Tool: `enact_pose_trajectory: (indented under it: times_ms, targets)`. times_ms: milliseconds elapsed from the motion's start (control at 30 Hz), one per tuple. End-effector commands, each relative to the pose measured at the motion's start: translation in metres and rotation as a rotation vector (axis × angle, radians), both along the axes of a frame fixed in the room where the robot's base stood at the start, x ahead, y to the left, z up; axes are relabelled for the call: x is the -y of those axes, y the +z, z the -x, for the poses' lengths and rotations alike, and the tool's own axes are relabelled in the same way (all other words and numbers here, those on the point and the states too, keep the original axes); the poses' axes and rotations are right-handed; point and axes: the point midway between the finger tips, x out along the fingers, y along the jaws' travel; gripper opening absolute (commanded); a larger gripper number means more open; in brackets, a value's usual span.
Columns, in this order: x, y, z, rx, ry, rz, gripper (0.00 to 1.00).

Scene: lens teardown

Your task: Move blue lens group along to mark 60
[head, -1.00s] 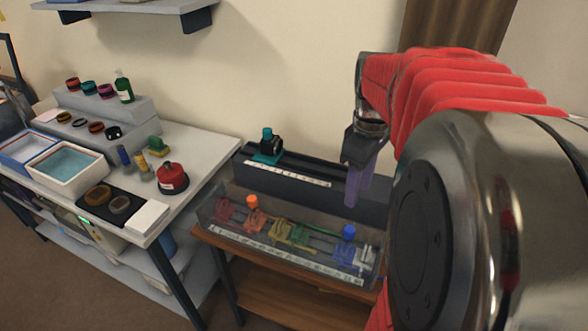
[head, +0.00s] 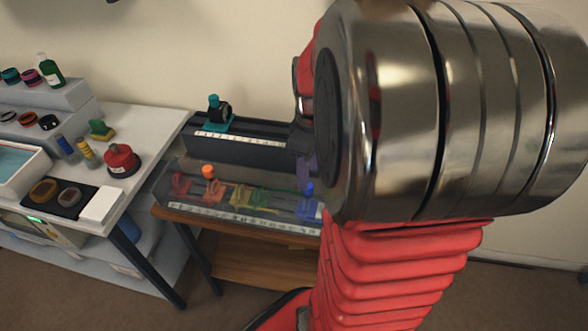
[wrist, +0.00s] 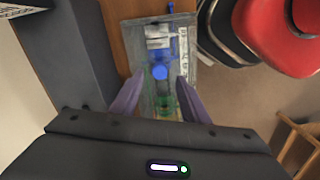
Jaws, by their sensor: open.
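The blue lens group (head: 308,206) stands at the right end of the clear-walled rail box (head: 165,192), with a blue knob on top. In the wrist view its blue knob (wrist: 160,72) shows between my fingertips, with a gap on each side. My gripper (wrist: 159,77) is open and empty, with purple fingers pointing down at it. In the head view my arm hides much of the gripper. White scale strips run along the box front (head: 235,224) and the dark rail behind (head: 240,138); their numbers are too small to read.
An orange-knobbed group (head: 208,172) and red, yellow and green groups share the box. A teal-based mount (head: 217,122) sits on the dark rail. The left bench (head: 150,125) holds a red pot (head: 122,160) and a white block (head: 102,205).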

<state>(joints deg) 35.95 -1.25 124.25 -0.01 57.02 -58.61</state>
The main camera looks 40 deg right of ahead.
Motion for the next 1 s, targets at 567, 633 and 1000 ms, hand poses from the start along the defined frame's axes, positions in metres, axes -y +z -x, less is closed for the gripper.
enact_pose_trajectory:
  times_ms: [567, 633, 1000]
  targets:
    - [0.0, -0.045, 0.0, 0.0, -0.001, 0.001, 0.42]
    - [0.0, -0.045, 0.0, 0.0, -0.001, 0.001, 0.42]
    - [0.0, -0.045, 0.0, 0.0, -0.001, 0.0, 0.19]
